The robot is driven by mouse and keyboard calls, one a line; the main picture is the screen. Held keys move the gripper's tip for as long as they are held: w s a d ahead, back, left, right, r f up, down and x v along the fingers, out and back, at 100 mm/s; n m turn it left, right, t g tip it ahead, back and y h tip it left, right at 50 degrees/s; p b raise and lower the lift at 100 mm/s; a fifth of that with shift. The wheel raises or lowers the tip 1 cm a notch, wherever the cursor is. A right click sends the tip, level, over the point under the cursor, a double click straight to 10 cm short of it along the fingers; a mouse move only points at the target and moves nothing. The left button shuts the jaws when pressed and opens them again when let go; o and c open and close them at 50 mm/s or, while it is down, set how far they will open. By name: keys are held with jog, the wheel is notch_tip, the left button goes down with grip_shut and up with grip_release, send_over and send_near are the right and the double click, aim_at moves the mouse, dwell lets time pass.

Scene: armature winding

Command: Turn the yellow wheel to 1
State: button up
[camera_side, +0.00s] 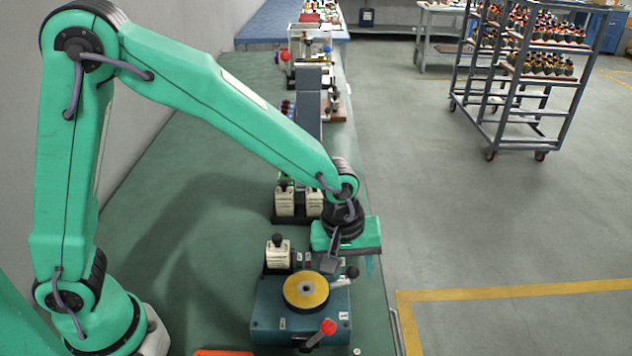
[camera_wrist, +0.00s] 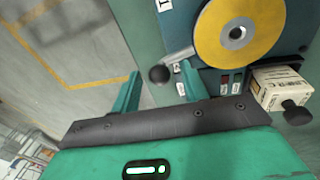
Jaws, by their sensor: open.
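The yellow wheel (camera_side: 306,290) lies flat on top of a teal box (camera_side: 265,328); it also shows in the wrist view (camera_wrist: 225,45). A grey lever with a black ball knob (camera_side: 352,272) sticks out at the wheel's edge, on its far right side. A white label with a mark like 1 (camera_side: 343,315) is at the box's front right corner. My gripper (camera_side: 349,268) is open above that lever. In the wrist view the black ball knob (camera_wrist: 159,74) shows between my two spread fingers; I cannot tell whether either touches it.
A lever with a red ball (camera_side: 328,327) stands at the box's front. A cream block with a black knob (camera_side: 278,252) sits behind the box, left of my gripper. More cream blocks (camera_side: 285,199) stand farther back. The bench's right edge is close; its left part is clear.

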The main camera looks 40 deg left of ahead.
grip_shut()
jog(key=shift+s+d+m, duration=0.35)
jog(key=shift+d+m, duration=0.1)
jog(key=shift+m, duration=0.35)
grip_release()
jog(key=shift+r, duration=0.1)
notch_tip(320, 180, up, 8)
jog(key=s, duration=0.1)
jog(key=shift+a+f, duration=0.25)
jog(key=shift+a, duration=0.05)
dwell(0.4)
